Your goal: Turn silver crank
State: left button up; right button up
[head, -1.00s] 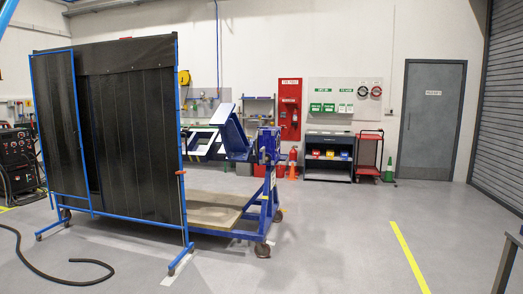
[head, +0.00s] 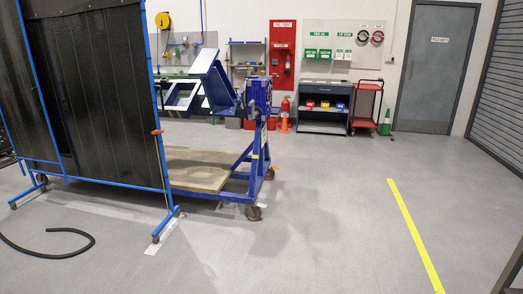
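The blue rotary jig (head: 261,110) stands on a wheeled frame left of centre in the head view, partly behind a dark welding screen. A tilted blue fixture (head: 216,80) sits at its upper left. A small greyish part on the near side of the jig's upright may be the silver crank (head: 252,108), but it is too small to make out its handle or angle. Neither of my grippers is in view. The jig stands well ahead of me, across open floor.
The dark screen (head: 95,90) in a blue wheeled frame covers the left side. A black hose (head: 50,255) lies on the floor at lower left. A red trolley (head: 366,105) and dark cabinet (head: 322,106) stand at the back. The floor right of the jig is clear.

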aim_at(253, 110)
jog(key=i, duration=1.9)
jog(key=i+z, duration=0.1)
jog(key=i, duration=0.6)
jog(key=i+j+z, duration=0.1)
jog(key=i, duration=0.55)
jog(key=i+j+z, duration=0.1)
jog(key=i, duration=0.55)
jog(key=j, duration=0.1)
